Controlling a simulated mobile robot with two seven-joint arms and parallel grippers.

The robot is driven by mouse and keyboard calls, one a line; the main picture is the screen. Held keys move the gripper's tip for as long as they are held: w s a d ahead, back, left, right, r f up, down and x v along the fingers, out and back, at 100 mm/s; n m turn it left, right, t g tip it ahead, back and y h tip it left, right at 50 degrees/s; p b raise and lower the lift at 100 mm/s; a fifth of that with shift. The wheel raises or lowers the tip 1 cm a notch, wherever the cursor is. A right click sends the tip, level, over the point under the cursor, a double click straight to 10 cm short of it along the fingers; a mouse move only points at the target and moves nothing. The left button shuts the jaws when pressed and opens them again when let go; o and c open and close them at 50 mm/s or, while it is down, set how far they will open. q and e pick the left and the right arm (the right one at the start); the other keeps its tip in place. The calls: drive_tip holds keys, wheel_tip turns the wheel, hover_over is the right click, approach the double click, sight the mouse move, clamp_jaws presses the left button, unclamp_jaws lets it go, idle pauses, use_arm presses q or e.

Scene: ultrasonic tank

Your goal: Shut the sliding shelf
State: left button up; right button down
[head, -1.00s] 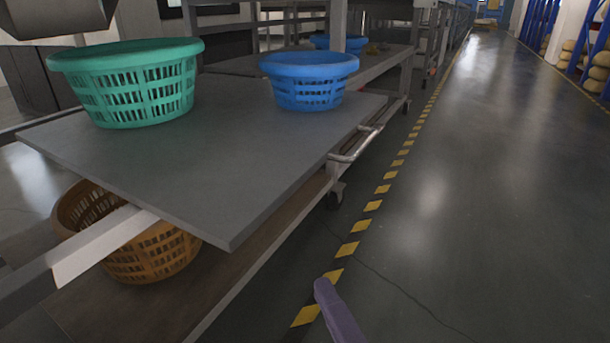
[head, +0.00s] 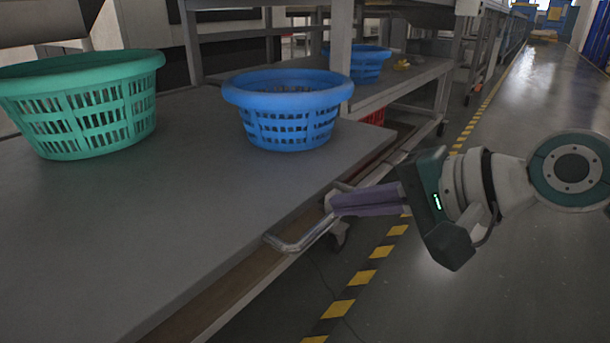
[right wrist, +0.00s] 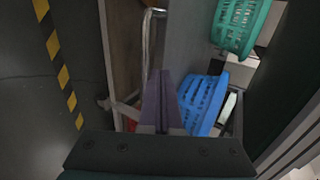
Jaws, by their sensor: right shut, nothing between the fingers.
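The sliding shelf (head: 200,190) is a flat grey board carrying baskets, and it stands over a brown lower board. A bent metal handle (head: 300,238) runs along its right side; the handle also shows in the right wrist view (right wrist: 147,40). My right gripper (head: 335,204) comes in from the right, its purple fingers shut and empty. The fingertips are at the handle beside the shelf's right edge; I cannot tell whether they touch it. In the right wrist view the closed fingers (right wrist: 163,75) point along the shelf's side. My left gripper is not in view.
A green basket (head: 85,105) and a blue basket (head: 287,115) stand on the shelf. Another blue basket (head: 365,62) is on the rack behind. A yellow-and-black floor stripe (head: 360,278) runs along the right, with open floor beyond it.

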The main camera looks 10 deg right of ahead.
sight(300, 208)
drive_tip(key=b+x, duration=0.2)
drive_tip(key=x, duration=0.2)
drive_tip(key=shift+w+f, duration=0.25)
drive_tip(key=shift+w, duration=0.1)
drive_tip(key=shift+w+a+f+b, duration=0.15)
drive_tip(key=shift+w+a+b, duration=0.2)
drive_tip(key=shift+b, duration=0.1)
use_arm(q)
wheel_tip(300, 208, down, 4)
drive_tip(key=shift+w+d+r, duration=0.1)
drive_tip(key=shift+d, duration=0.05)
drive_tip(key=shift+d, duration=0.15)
use_arm(e)
drive_tip(key=shift+w+a, duration=0.1)
